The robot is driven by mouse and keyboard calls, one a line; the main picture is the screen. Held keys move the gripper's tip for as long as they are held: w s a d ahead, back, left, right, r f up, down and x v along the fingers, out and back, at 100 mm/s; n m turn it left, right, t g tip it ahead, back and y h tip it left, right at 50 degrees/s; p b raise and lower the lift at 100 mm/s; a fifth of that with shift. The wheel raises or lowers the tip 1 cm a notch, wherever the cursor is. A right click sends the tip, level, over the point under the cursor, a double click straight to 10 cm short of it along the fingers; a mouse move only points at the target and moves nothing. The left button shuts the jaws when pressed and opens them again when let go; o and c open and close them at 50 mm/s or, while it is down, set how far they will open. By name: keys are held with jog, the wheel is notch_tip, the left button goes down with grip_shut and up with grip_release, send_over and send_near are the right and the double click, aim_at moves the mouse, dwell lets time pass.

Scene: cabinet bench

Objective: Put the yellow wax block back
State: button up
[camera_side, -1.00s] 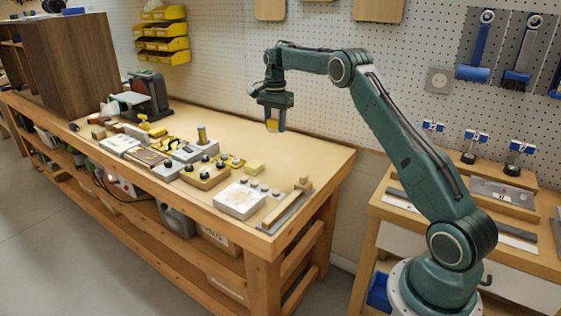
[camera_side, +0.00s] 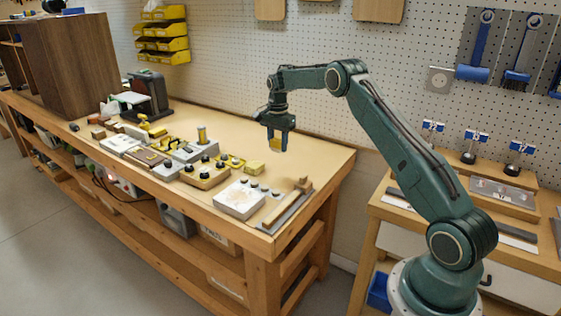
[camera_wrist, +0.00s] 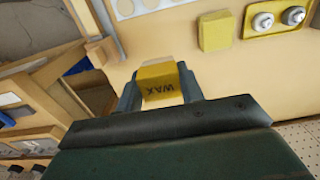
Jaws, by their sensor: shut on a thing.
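The yellow wax block (camera_wrist: 160,84), lettered "WAX", is held between the two fingers of my gripper (camera_wrist: 160,92). In the side view the wax block (camera_side: 277,145) hangs under my gripper (camera_side: 278,143), in the air over the right part of the bench (camera_side: 325,155). A second, plain yellow block (camera_side: 253,168) lies on the bench, left of and below the held block in the picture. It also shows in the wrist view (camera_wrist: 215,31), apart from my gripper.
A white-topped box (camera_side: 239,200) and a wooden-handled tool (camera_side: 290,200) lie near the bench's right front. The back right of the bench is clear. A pegboard wall stands behind.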

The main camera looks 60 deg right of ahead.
send_over(278, 180)
notch_tip(278, 180, down, 8)
jog(key=shift+r, duration=0.2)
jog(key=shift+f, duration=0.1)
jog(key=shift+f, duration=2)
jog(key=shift+f, duration=0.1)
jog(key=o, duration=0.9)
jog(key=shift+o, duration=0.2)
notch_tip(278, 180, up, 12)
jog(key=shift+f, duration=0.25)
jog(key=shift+r, duration=0.35)
